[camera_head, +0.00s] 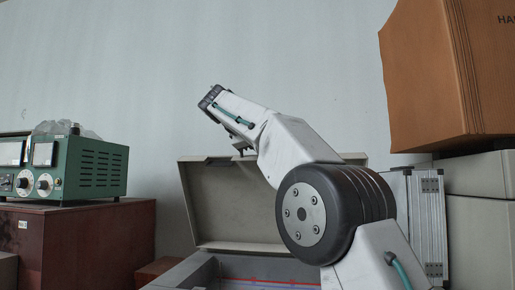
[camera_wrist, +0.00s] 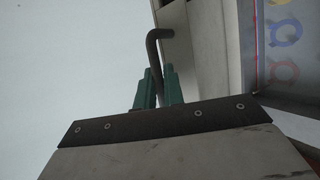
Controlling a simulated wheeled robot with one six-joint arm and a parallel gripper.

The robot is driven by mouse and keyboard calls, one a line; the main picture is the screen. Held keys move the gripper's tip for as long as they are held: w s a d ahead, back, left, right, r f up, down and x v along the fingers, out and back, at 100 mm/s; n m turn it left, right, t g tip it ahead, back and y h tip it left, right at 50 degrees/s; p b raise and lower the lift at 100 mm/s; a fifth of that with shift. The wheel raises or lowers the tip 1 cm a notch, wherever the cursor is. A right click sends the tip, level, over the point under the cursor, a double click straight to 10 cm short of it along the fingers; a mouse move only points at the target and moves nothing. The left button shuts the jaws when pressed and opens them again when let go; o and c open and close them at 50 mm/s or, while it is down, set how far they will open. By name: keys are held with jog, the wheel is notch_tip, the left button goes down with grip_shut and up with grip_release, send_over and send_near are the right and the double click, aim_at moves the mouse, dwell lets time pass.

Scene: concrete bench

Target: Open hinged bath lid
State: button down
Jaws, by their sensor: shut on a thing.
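The bath lid (camera_head: 235,205) is a beige-grey panel standing raised, close to upright, at the back of the bath (camera_head: 190,272). Its inner face shows in the head view, and the bath is open below it. In the wrist view the lid (camera_wrist: 208,50) is at upper right, with a dark bent handle (camera_wrist: 152,48) on it. My gripper (camera_wrist: 159,88) has its green fingers shut on this handle. In the head view my arm reaches over the lid's top edge; the fingers and their hold are too small or hidden to make out there.
A green instrument (camera_head: 85,168) stands on a dark red box (camera_head: 80,240) at left. A cardboard box (camera_head: 445,75) sits on grey cases (camera_head: 480,185) at right. A ribbed metal case (camera_head: 428,215) stands right of the lid. Coloured rings (camera_wrist: 284,34) show inside the bath. Space above the lid is clear.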

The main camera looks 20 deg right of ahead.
jog(key=shift+d+f, duration=0.1)
jog(key=shift+f, duration=0.05)
jog(key=c, duration=1.8)
grip_release()
jog(key=shift+d, duration=0.1)
jog(key=shift+a, duration=0.3)
jog(key=v, duration=0.7)
jog(key=shift+s+r, duration=0.25)
